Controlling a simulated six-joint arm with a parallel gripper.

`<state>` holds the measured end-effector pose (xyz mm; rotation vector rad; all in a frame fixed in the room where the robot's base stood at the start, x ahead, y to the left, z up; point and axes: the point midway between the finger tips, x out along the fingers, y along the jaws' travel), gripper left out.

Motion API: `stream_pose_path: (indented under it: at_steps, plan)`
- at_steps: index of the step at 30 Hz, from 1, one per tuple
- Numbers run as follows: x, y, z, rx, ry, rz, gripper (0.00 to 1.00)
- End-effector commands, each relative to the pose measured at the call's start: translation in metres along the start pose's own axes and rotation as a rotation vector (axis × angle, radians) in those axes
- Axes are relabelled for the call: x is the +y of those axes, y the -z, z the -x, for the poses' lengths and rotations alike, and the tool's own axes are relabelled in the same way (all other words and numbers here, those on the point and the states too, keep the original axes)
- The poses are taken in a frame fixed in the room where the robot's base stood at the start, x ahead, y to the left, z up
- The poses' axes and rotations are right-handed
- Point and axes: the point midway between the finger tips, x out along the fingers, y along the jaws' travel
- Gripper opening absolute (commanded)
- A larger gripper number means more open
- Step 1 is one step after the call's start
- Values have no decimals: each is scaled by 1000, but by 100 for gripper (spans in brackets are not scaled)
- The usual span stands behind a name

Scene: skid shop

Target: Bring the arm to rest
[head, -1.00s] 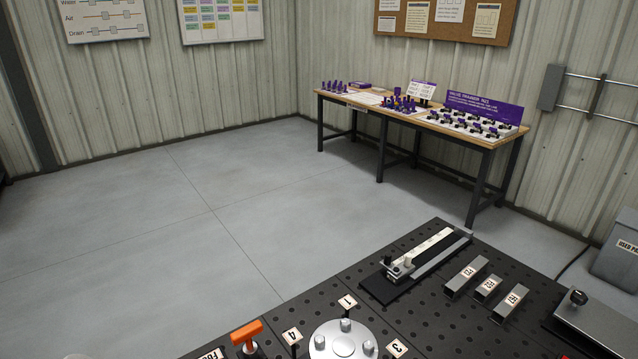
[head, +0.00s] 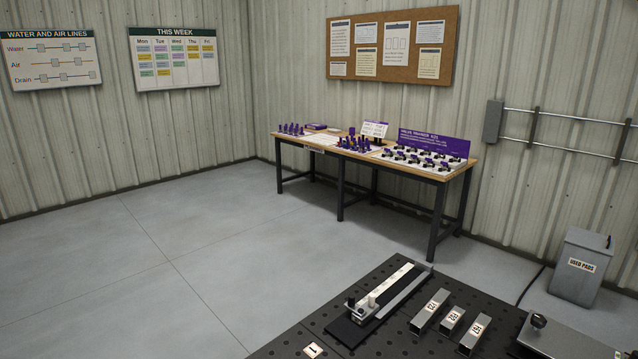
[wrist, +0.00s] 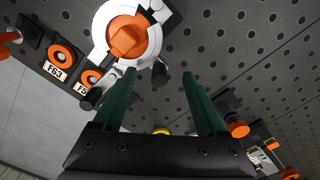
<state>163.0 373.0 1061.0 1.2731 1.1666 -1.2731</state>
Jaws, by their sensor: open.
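My gripper (wrist: 162,75) shows in the wrist view with its two green fingers apart and nothing between them. Just beyond the left fingertip is a round white fitting (wrist: 101,22) with an orange centre, on a dark perforated plate (wrist: 220,40). I cannot tell the exact gap between finger and fitting. An orange knob (wrist: 239,129) is beside the right finger. The gripper and arm do not show in the head view.
The perforated bench top (head: 395,335) carries a slide fixture (head: 380,300) and several labelled metal blocks (head: 430,310). Orange rings with labels (wrist: 62,55) line the wrist view's left. A grey used-pads bin (head: 580,268) and a wooden table (head: 380,160) stand beyond; open floor (head: 190,250) lies left.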

Motion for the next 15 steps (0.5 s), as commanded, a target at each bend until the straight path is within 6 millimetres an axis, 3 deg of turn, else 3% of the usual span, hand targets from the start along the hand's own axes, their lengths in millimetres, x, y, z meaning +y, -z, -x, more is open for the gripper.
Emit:
stream_pose_path:
  at_steps: [8,15]
  plan:
    - [0,0,1,1,0,0,75]
    - [0,0,20,2,0,-1,75]
